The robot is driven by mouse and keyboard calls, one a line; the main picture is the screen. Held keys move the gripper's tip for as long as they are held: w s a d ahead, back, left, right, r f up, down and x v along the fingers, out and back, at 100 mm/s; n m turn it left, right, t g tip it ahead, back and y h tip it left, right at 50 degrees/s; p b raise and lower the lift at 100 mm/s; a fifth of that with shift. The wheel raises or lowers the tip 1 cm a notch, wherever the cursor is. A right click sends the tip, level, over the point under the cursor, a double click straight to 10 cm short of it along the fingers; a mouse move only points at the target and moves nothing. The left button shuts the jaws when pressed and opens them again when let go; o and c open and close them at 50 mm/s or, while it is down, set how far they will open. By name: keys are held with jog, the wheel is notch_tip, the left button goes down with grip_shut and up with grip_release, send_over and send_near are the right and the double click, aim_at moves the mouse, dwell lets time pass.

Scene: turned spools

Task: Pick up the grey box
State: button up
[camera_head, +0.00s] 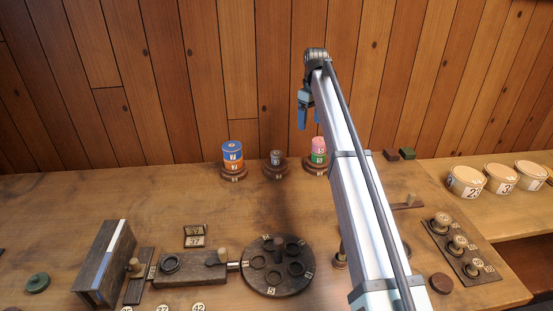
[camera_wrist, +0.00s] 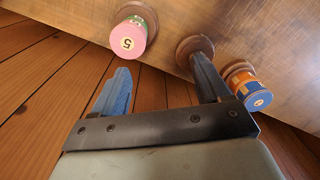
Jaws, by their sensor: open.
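A small grey cylinder-like piece with a pale label (camera_head: 275,156) stands on a round dark wooden stand (camera_head: 275,173) at the back of the table; it is the only grey candidate for the box I make out. My gripper (camera_head: 302,122) hangs high near the wall, above and right of it, its blue fingers pointing down. In the wrist view my gripper (camera_wrist: 158,66) is open and empty. The round stand (camera_wrist: 186,46) shows behind the right finger, which hides most of what is on it.
A blue and orange stack (camera_head: 232,155) stands left of the grey piece, a pink and green stack (camera_head: 318,150) right of it. A dark turntable (camera_head: 277,284), a wooden board (camera_head: 103,262) and several cream tubs (camera_head: 466,181) stand elsewhere. The plank wall is close behind.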

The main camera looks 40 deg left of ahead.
aim_at(277, 153)
jog(key=s+a+f+n+y, duration=0.2)
jog(key=s+a+n+y, duration=0.1)
jog(key=s+a+y, duration=0.25)
jog(key=shift+g+h, duration=0.3)
jog(key=shift+h, duration=0.15)
jog(key=x, duration=0.7)
jog(key=shift+s+d+f, duration=0.2)
jog(key=shift+s+f, duration=0.05)
jog(key=shift+f, duration=0.25)
jog(key=shift+d+x, duration=0.2)
jog(key=shift+x, duration=1.1)
jog(key=shift+d+x, duration=0.2)
jog(key=shift+x, duration=1.15)
jog(key=shift+f, duration=0.1)
jog(key=shift+c, duration=0.3)
jog(key=c, duration=1)
